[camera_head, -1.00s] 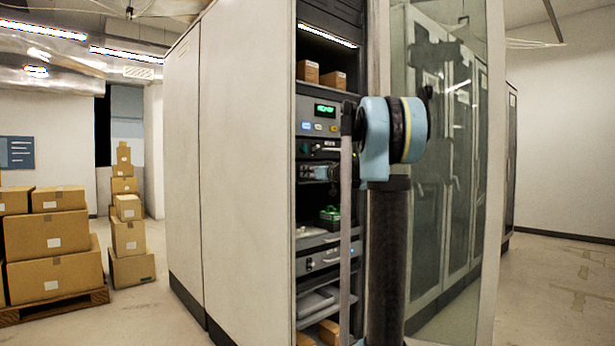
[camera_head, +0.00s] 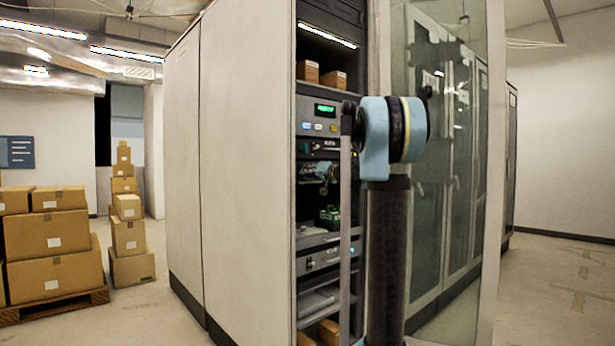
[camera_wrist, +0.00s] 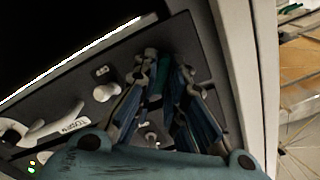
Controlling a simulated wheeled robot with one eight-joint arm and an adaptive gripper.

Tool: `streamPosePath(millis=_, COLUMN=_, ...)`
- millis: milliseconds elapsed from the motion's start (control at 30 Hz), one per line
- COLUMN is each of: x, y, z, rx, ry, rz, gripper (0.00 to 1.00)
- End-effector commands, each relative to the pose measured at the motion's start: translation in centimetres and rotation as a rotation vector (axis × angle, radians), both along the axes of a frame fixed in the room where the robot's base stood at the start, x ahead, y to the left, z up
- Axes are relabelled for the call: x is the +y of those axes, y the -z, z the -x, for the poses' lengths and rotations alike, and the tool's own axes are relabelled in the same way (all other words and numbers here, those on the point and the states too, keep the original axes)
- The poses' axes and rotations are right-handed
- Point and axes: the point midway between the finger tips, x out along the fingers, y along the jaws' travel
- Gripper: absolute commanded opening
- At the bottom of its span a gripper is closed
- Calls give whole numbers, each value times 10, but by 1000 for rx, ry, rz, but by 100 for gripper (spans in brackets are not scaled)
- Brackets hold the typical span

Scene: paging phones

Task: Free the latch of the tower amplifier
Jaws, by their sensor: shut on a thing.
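The tower amplifier appears to be a dark-faced unit in the open rack, partly hidden by my arm in the head view (camera_head: 306,168). In the wrist view its dark panel (camera_wrist: 85,75) carries a pale knob (camera_wrist: 106,92) and a light curved handle (camera_wrist: 40,130). My gripper (camera_wrist: 166,72) is at the panel's right part, fingers closed on a small part taken to be the latch, mostly hidden between them. A green strip shows between the fingers. In the head view my gripper (camera_head: 324,171) is small and dark against the unit.
Above is a unit with a green display (camera_head: 325,109) and buttons; small boxes (camera_head: 308,71) lie on the top shelf. A green item (camera_head: 330,214) sits below. A glass door (camera_head: 455,150) stands open at the right. Stacked cartons (camera_head: 52,234) are far left.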

Motion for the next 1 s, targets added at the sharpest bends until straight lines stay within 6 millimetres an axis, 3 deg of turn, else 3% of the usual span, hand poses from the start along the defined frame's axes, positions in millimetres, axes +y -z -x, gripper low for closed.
streamPosePath(millis=600, x=-5, y=2, z=-3, rx=336, ry=9, rz=-466, gripper=0)
streamPosePath(millis=1000, x=-6, y=4, z=-3, rx=485, ry=11, rz=-671, gripper=0)
